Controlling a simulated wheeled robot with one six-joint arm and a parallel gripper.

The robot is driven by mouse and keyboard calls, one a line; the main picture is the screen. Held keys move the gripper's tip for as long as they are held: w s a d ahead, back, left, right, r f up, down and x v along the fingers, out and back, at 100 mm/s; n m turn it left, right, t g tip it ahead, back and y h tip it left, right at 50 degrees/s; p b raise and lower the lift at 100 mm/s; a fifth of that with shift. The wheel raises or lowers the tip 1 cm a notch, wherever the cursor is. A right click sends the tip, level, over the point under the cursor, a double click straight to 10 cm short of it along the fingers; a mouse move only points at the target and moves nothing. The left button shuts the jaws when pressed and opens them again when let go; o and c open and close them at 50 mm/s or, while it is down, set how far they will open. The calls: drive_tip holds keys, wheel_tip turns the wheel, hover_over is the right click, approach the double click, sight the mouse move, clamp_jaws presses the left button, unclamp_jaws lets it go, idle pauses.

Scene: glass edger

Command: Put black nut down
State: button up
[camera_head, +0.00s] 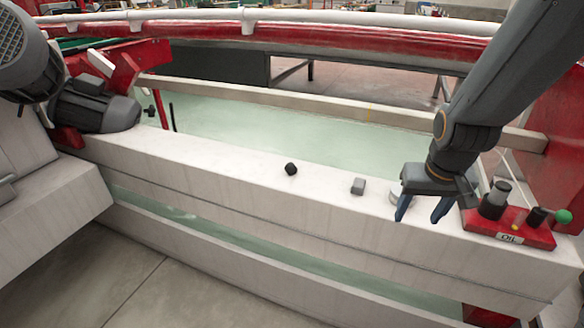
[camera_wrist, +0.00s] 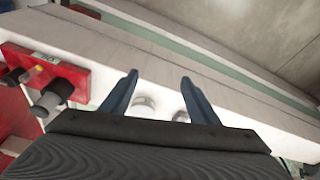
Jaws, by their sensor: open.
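The black nut (camera_head: 291,169) rests on top of the long pale ledge (camera_head: 220,152), near its middle in the head view. My gripper (camera_head: 418,216) is well to the right of the nut, pointing down at the ledge's front edge, and is apart from it. Its two blue fingers are spread with nothing seen held between them. In the wrist view my gripper (camera_wrist: 159,80) is also open. Pale round items (camera_wrist: 145,102) show low between the fingers, partly hidden by them. I do not see the black nut in the wrist view.
A red control panel (camera_head: 510,232) marked OIL, with dark knobs and a green button (camera_head: 563,216), is just right of my gripper. The ledge left of the nut is mostly clear.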

sight(293, 169)
drive_tip(key=w+a+f+n+t, duration=0.1)
drive_tip(key=w+a+f, duration=0.1)
drive_tip(key=w+a, duration=0.2)
drive_tip(key=w+a+f+n+t+y, duration=0.1)
drive_tip(key=w+a, duration=0.3)
drive_tip(key=w, duration=0.4)
drive_tip(key=w+a+f+n+t+y, duration=0.1)
drive_tip(key=w+a+f+t, duration=0.2)
drive_tip(key=w, duration=0.3)
drive_tip(key=shift+w+a+b, duration=0.25)
drive_tip(key=shift+a+b, duration=0.1)
drive_tip(key=shift+a, duration=0.2)
drive_tip(key=w+a+f+n+t+y, duration=0.1)
drive_tip(key=w+a, duration=0.1)
drive_tip(key=a, duration=0.2)
drive_tip(key=w+a+f+n+t+y, duration=0.1)
drive_tip(key=w+a, duration=0.1)
drive_tip(key=a, duration=0.3)
drive_tip(key=w+a+n+t+y, duration=0.1)
drive_tip(key=w+a+t+y, duration=0.1)
drive_tip(key=a, duration=0.3)
drive_tip(key=shift+w+f, duration=0.15)
drive_tip(key=shift+f, duration=0.25)
drive_tip(key=x, duration=0.7)
drive_tip(key=shift+w+a, duration=0.15)
drive_tip(key=shift+w, duration=0.15)
drive_tip(key=shift+r, duration=0.15)
drive_tip(key=c, duration=1.2)
